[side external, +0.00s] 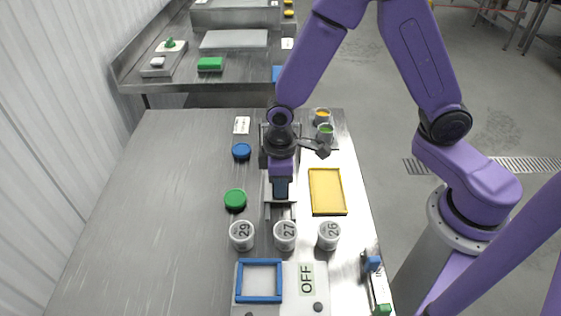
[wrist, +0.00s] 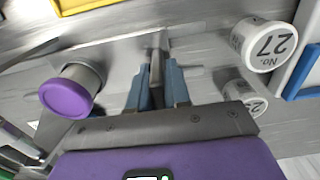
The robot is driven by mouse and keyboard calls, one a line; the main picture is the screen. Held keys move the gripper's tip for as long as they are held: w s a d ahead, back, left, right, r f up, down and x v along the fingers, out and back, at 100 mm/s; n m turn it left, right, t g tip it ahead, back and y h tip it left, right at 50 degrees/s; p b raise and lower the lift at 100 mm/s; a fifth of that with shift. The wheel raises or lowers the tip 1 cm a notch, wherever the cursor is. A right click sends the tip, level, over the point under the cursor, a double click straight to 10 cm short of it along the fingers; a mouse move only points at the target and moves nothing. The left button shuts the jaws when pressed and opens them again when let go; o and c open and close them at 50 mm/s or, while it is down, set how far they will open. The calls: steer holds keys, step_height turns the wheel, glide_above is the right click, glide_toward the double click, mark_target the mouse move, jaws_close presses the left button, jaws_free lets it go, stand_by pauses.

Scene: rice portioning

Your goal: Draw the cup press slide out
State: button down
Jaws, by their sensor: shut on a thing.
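The cup press slide is a grey metal plate (side external: 268,196) under my gripper on the steel table, with thin bars reaching toward the numbered cups. In the wrist view the pale metal plate (wrist: 112,48) spreads left of my fingers. My gripper (side external: 281,193) points down over it. In the wrist view the blue fingers of my gripper (wrist: 154,82) are shut on a narrow grey upright piece, the slide's handle (wrist: 155,58). A round purple-topped piece (wrist: 68,95) stands left of the fingers. My arm hides much of the press in the side view.
White cups 29 (side external: 241,236), 27 (side external: 285,236) and 26 (side external: 328,236) stand in front of the slide. A yellow tray (side external: 313,212) lies to its right. Green (side external: 235,199) and blue (side external: 241,151) round pieces lie to its left. The table's left side is clear.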

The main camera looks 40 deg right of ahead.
steer(key=s+a, duration=0.3)
steer(key=shift+a, duration=0.15)
steer(key=shift+s, duration=0.1)
steer(key=c, duration=1.2)
jaws_free()
steer(key=shift+a, duration=0.1)
steer(key=shift+o, duration=0.2)
steer(key=shift+r, duration=0.1)
steer(key=shift+r, duration=0.2)
step_height(320, 180, up, 17)
